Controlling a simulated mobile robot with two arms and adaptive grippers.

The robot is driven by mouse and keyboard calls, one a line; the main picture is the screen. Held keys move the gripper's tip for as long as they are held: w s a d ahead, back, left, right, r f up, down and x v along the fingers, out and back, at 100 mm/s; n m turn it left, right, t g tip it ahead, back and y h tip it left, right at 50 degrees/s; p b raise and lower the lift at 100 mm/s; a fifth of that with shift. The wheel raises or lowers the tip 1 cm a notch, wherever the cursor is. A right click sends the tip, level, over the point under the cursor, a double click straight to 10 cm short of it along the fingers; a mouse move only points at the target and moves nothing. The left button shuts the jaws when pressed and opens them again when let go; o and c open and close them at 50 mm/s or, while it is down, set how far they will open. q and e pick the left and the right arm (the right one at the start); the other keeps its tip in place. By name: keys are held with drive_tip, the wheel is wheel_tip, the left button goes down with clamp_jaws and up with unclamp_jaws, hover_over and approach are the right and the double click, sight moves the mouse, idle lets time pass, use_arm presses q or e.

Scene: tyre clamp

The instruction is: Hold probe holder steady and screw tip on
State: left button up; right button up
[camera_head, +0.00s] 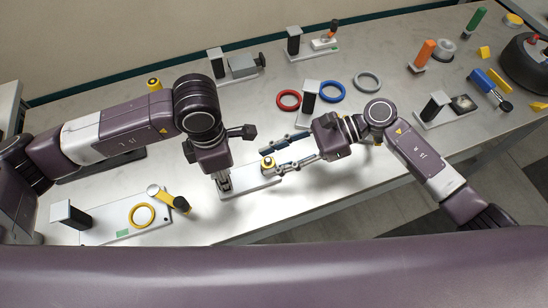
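A small yellow-topped piece (268,162) stands on the right end of a white plate (250,188) near the table's front edge. I cannot tell whether it is the probe holder or the tip. My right gripper (276,156) reaches in from the right, its two fingers spread apart beside the yellow-topped piece. Its finger ends are close to the piece; contact is unclear. My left gripper (223,184) points down over the left end of the plate. Its fingers are small and partly hidden, so what lies between them is unclear.
Red (288,99), blue (332,91) and grey rings (367,82) lie behind my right gripper. A white board (110,228) with a yellow ring (142,215) is at front left. An orange-handled piece (424,54) and a dark round object (525,62) stand right.

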use_arm(q)
drive_tip(key=shift+w, duration=0.1)
use_arm(e)
drive_tip(key=shift+w+a+n+g+h, duration=0.1)
drive_tip(key=shift+w+n+g+h, duration=0.05)
drive_tip(key=shift+n+g, duration=0.45)
drive_tip(key=shift+w+n+g+h, duration=0.1)
drive_tip(key=shift+n+g+h, duration=0.05)
drive_tip(key=shift+n+g, duration=0.4)
drive_tip(key=shift+n+g+h, duration=0.4)
drive_tip(key=shift+n+g, duration=0.35)
drive_tip(key=shift+w+a+n+g+h, duration=0.15)
drive_tip(key=shift+n+g+h, duration=0.45)
drive_tip(key=shift+n+g, duration=0.35)
drive_tip(key=shift+n+g+h, duration=0.4)
drive_tip(key=shift+n+g, duration=0.05)
drive_tip(key=shift+g, duration=0.1)
drive_tip(key=shift+c, duration=0.6)
clamp_jaws()
drive_tip(key=shift+f+m+t+y, duration=0.1)
drive_tip(key=shift+m+t+y, duration=0.6)
drive_tip(key=shift+m+t, duration=0.2)
